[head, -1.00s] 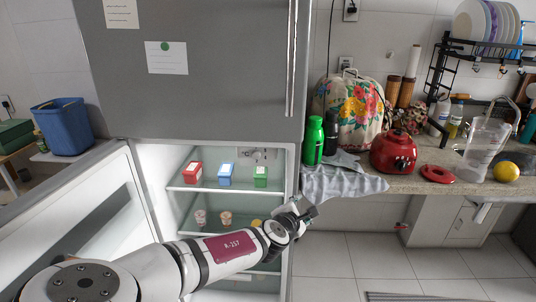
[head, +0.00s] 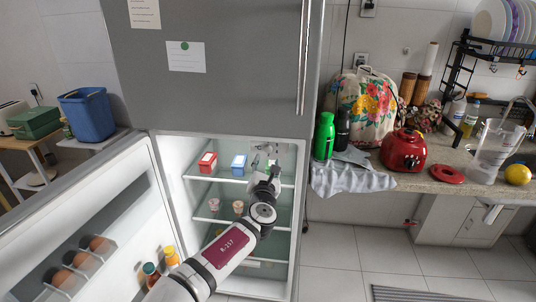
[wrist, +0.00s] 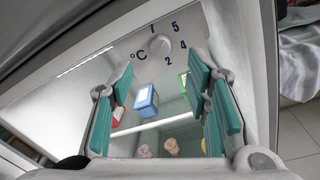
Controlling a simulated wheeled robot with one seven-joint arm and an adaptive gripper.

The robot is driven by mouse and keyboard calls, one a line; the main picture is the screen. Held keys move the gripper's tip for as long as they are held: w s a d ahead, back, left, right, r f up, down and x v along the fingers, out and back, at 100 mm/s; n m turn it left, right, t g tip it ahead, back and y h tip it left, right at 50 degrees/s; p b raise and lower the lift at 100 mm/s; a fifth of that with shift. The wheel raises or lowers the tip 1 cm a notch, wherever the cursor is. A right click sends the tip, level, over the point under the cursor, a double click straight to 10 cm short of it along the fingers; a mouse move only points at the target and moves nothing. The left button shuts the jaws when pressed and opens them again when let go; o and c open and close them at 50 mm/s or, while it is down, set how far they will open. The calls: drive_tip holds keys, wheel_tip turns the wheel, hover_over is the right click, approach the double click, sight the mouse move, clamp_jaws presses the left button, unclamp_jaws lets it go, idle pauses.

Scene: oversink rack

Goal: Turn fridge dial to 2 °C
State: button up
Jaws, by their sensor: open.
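The fridge dial (wrist: 160,46) is a pale round knob on the fridge's upper inner panel in the wrist view. Dark marks °C, 7, 5, 4 and 2 surround it, with 2 at its lower right. Its pointer direction is too unclear to tell. My gripper (wrist: 155,95) is open and empty, its teal-padded fingers apart at either side of the view. The dial lies ahead of them and apart from them. In the head view my gripper (head: 267,172) is at the opening of the fridge (head: 215,75), near the upper shelf, partly hiding the green box.
A red box (head: 208,162), a blue box (head: 239,165) and a green box (wrist: 183,82) stand on the upper shelf, below the dial. Small cups (head: 239,207) stand lower. The open fridge door (head: 95,225) is at left, the counter (head: 420,180) at right.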

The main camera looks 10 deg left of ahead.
sight(268, 150)
drive_tip(key=w, duration=0.7)
drive_tip(key=shift+a, duration=0.1)
drive_tip(key=shift+s, duration=0.1)
clamp_jaws()
